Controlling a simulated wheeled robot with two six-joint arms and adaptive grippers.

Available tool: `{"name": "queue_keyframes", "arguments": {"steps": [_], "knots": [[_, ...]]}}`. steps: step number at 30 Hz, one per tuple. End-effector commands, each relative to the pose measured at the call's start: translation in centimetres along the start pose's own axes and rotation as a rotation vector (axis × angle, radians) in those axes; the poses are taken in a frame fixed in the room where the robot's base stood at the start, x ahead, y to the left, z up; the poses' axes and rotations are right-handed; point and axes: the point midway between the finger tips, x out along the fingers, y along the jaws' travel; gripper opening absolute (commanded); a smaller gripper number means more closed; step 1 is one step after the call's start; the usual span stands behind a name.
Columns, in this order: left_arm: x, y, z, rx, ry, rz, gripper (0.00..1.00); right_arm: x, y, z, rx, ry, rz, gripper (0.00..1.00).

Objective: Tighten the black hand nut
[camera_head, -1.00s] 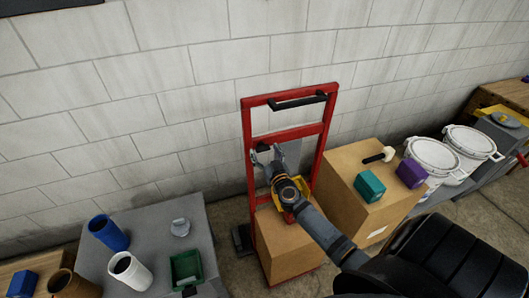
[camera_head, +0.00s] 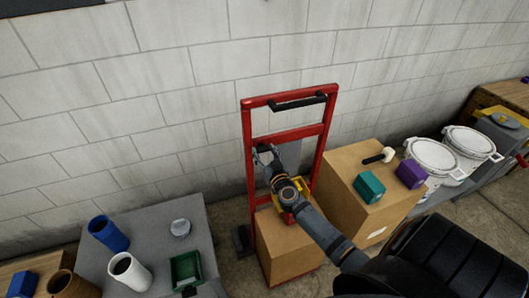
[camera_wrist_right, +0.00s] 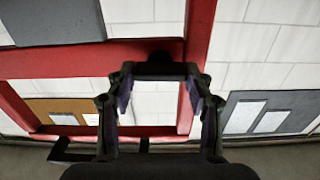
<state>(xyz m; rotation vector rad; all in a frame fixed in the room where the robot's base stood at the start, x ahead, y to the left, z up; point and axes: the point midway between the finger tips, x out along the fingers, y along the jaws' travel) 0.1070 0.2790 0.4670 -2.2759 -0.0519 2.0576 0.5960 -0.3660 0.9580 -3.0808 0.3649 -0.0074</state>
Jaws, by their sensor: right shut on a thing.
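A red hand truck frame (camera_head: 320,133) stands upright against the wall. My right gripper (camera_head: 263,153) is at the frame's left upright, just below the upper crossbar. In the right wrist view its two fingers (camera_wrist_right: 160,78) reach toward the red frame (camera_wrist_right: 90,52), with a dark piece, apparently the black hand nut (camera_wrist_right: 158,57), between the fingertips. The gripper is shut on it. In the head view the nut is hidden behind the gripper, and its thread cannot be made out. My left gripper does not show clearly.
A cardboard box (camera_head: 287,245) sits on the truck. To the right, another box (camera_head: 345,188) carries a teal block (camera_head: 369,187), a purple block (camera_head: 411,174) and a mallet (camera_head: 386,155). A grey table (camera_head: 150,235) at left holds cups and a green tray (camera_head: 186,268).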

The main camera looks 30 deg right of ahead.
Motion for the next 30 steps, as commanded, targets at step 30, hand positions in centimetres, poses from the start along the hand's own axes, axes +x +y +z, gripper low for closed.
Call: {"name": "queue_keyframes", "arguments": {"steps": [30], "knots": [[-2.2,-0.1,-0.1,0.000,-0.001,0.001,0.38,0.0,0.2,0.1,0.875,-0.001,0.001,0.21]]}}
